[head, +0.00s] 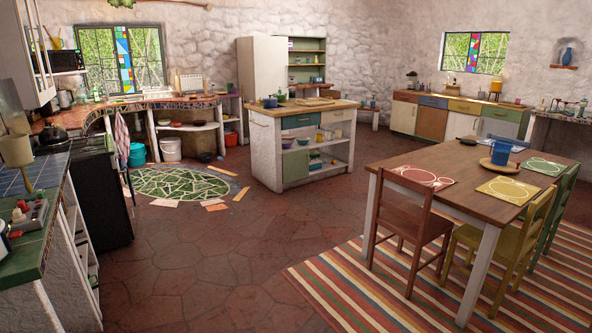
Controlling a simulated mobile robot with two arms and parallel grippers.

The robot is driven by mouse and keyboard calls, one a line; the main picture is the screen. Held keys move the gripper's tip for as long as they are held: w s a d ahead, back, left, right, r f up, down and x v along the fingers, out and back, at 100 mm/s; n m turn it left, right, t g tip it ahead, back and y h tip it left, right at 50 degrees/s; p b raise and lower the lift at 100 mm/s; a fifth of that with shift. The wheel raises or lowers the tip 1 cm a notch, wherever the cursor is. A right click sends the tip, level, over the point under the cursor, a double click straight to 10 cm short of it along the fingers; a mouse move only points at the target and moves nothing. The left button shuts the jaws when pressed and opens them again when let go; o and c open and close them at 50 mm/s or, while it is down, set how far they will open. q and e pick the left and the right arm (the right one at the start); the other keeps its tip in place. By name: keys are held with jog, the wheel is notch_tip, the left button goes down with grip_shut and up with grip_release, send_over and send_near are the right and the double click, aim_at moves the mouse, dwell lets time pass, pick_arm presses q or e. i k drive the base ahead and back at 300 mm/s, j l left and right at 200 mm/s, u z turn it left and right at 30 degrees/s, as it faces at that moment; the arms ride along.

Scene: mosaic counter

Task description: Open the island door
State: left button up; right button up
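The island (264,152) stands in the middle of the room, a few steps ahead of me, with a wooden top and a pale body. Open shelves with dishes fill the right of the front. Neither of my grippers is in view.
A dining table (460,166) with a brown chair (410,225) stands on a striped rug (365,300) at the right. A tiled counter (38,240) runs along the left. Loose tiles lie by a green mosaic (180,181). The stone floor (210,260) before the island is clear.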

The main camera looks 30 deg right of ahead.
aim_at(295, 164)
jog(key=i+l+z, duration=0.3)
jog(key=i+l, duration=0.15)
jog(key=i+l+z, duration=0.25)
jog(key=i, duration=0.2)
jog(key=i+l+z, duration=0.3)
jog(key=i, duration=0.2)
jog(key=i+l+z, duration=0.1)
jog(key=i+z, duration=0.15)
jog(key=i, duration=0.25)
